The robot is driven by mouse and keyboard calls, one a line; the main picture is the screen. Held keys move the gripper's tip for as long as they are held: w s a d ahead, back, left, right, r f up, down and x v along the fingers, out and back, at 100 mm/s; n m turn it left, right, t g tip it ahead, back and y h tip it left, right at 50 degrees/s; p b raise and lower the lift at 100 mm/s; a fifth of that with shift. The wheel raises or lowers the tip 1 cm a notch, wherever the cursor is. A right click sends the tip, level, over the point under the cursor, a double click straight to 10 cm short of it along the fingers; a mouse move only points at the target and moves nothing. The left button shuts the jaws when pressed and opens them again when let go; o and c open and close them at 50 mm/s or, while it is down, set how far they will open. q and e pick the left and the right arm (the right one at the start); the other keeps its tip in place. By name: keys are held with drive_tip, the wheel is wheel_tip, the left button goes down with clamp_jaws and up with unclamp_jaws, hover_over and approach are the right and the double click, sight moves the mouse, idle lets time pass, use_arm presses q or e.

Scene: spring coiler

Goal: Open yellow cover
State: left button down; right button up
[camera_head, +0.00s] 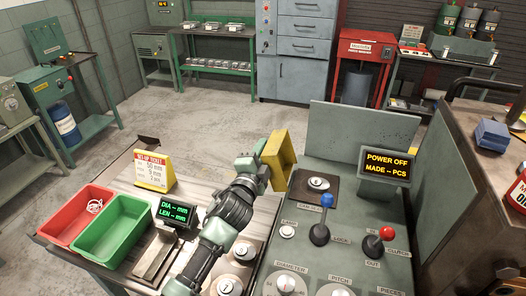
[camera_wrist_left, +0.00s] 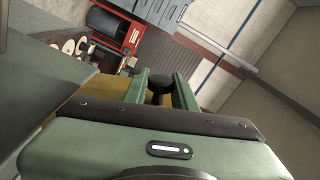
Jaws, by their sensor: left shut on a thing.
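The yellow cover (camera_head: 280,160) stands raised on edge at the left of a dark square plate (camera_head: 322,196) on the green machine panel. A round silver button (camera_head: 318,183) on that plate is uncovered. My left gripper (camera_head: 262,166) is at the left side of the cover. In the left wrist view its two green fingers (camera_wrist_left: 160,92) are closed around a black knob (camera_wrist_left: 158,81), with part of the yellow cover (camera_wrist_left: 72,107) showing behind. The exact contact is partly hidden in the head view. My right gripper is not in view.
A blue-knobbed lever (camera_head: 324,218) and a red-knobbed lever (camera_head: 379,242) rise from the panel. A display (camera_head: 387,163) reads POWER OFF. A red bin (camera_head: 75,215), a green bin (camera_head: 115,230) and a small display (camera_head: 176,212) stand left of my left arm.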

sight(269, 161)
use_arm(q)
drive_tip(key=shift+f, duration=0.1)
drive_tip(key=d+r+m+p, duration=0.1)
drive_tip(key=d+r+m, duration=0.1)
drive_tip(key=m, duration=0.1)
drive_tip(key=shift+s+d+r+p, duration=0.25)
drive_tip(key=shift+s+p, duration=0.15)
drive_tip(key=shift+s+d+m, duration=0.15)
drive_tip(key=shift+d+m, duration=0.25)
drive_tip(key=shift+m, duration=0.2)
drive_tip(key=c, duration=1.1)
unclamp_jaws()
drive_tip(key=shift+r, duration=0.1)
drive_tip(key=shift+c, duration=0.2)
drive_tip(key=shift+s, duration=0.1)
drive_tip(key=b+v, duration=0.1)
drive_tip(key=v, duration=0.6)
drive_tip(key=shift+s, duration=0.25)
drive_tip(key=shift+s+a, duration=0.1)
drive_tip(key=shift+s, duration=0.05)
